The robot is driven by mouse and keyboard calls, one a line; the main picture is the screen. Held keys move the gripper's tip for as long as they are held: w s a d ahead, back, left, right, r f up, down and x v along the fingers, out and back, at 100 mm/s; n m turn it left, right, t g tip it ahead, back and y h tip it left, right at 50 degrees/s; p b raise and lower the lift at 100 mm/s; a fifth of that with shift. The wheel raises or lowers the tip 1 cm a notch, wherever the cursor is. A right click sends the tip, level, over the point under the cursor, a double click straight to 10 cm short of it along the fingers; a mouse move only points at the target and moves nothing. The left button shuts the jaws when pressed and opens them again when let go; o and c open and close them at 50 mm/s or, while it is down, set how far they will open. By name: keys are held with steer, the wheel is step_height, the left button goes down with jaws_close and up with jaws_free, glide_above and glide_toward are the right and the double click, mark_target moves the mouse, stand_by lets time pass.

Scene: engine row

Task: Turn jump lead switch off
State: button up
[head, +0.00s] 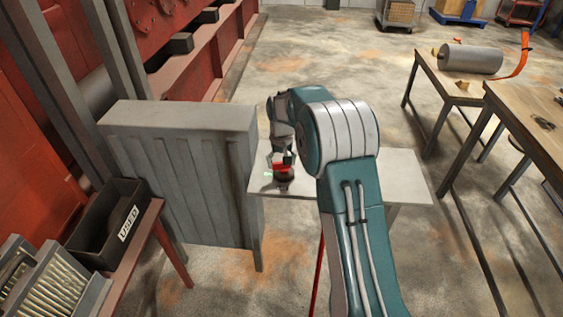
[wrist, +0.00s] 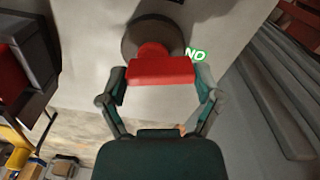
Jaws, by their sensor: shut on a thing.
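The jump lead switch (wrist: 165,70) has a red handle on a dark round base (wrist: 138,33), seen in the wrist view on a pale tabletop. My gripper (wrist: 163,84) has one finger on each side of the red handle and is shut on it. In the head view the red handle (head: 281,166) shows small at the left part of the white table. A green-and-white label (wrist: 195,55) ending in "ND" is beside the switch; its other letters are hidden by the handle.
The white table (head: 408,180) stands beside a grey ribbed metal box (head: 185,160). A black bin marked "USED" (head: 95,235) sits at the left. Wooden tables (head: 530,115) stand at the right, one with a grey cylinder (head: 470,58). Open floor (head: 330,60) lies behind.

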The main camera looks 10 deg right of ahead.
steer(key=n, duration=0.3)
steer(key=shift+s+f+n, duration=0.1)
steer(key=shift+s+n, duration=0.05)
steer(key=shift+n, duration=0.15)
steer(key=n, duration=0.3)
steer(key=shift+s+n, duration=0.1)
steer(key=shift+n, duration=0.2)
steer(key=n, duration=0.3)
steer(key=shift+d+n, duration=0.1)
steer(key=shift+n, duration=0.2)
steer(key=shift+s+d+n, duration=0.1)
steer(key=shift+n, duration=1.6)
steer(key=o, duration=0.9)
step_height(320, 180, up, 12)
